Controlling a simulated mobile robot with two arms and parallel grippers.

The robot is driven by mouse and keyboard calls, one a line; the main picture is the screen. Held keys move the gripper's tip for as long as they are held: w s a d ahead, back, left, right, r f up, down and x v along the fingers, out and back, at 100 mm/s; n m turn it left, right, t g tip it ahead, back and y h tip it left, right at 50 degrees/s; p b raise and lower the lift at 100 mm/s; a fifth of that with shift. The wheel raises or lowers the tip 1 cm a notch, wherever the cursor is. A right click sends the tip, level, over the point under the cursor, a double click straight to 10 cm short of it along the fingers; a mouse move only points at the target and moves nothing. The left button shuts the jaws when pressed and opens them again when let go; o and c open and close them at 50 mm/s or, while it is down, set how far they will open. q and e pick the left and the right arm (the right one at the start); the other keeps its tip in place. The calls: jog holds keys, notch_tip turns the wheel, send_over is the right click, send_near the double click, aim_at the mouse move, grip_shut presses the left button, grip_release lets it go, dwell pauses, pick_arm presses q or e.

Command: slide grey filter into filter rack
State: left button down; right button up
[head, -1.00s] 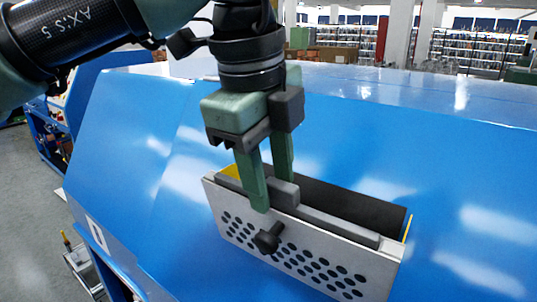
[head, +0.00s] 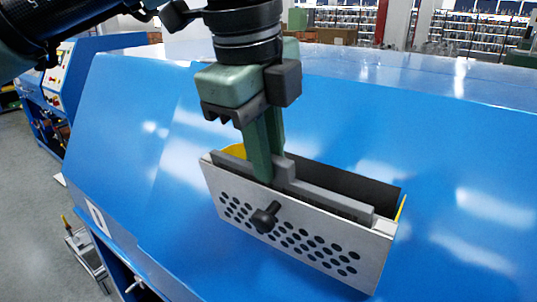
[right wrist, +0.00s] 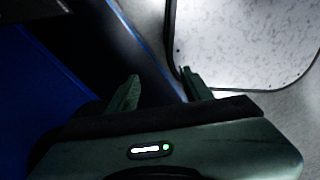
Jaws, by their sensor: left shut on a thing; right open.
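The filter rack (head: 305,262) is a box with a pale, hole-punched front plate, a black knob and yellow ends, mounted on the sloping blue machine. The grey filter (head: 330,197) sits between its front plate and dark back; only its grey top edge and raised grip show, and its lower part is hidden. My left gripper (head: 265,172) points down from above in the head view, shut on the filter's raised grip near the left half of the rack. My right gripper (right wrist: 162,88) is open and empty in the right wrist view, away from the rack.
The blue machine panel (head: 130,150) surrounds the rack, with free surface on both sides. In the right wrist view, a pale speckled surface with a dark rim (right wrist: 240,40) lies beyond the right finger. Shelves stand far behind.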

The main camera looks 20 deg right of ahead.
pick_arm(q)
jog(key=shift+p+v, duration=0.8)
jog(key=shift+v, duration=0.9)
jog(key=shift+d, duration=0.1)
dwell(0.4)
jog(key=p+v, duration=0.2)
jog(key=v, duration=0.2)
jog(key=shift+p, duration=0.3)
dwell(0.7)
jog(key=shift+r, duration=0.1)
jog(key=shift+p+v, duration=1.15)
jog(key=shift+v, duration=0.8)
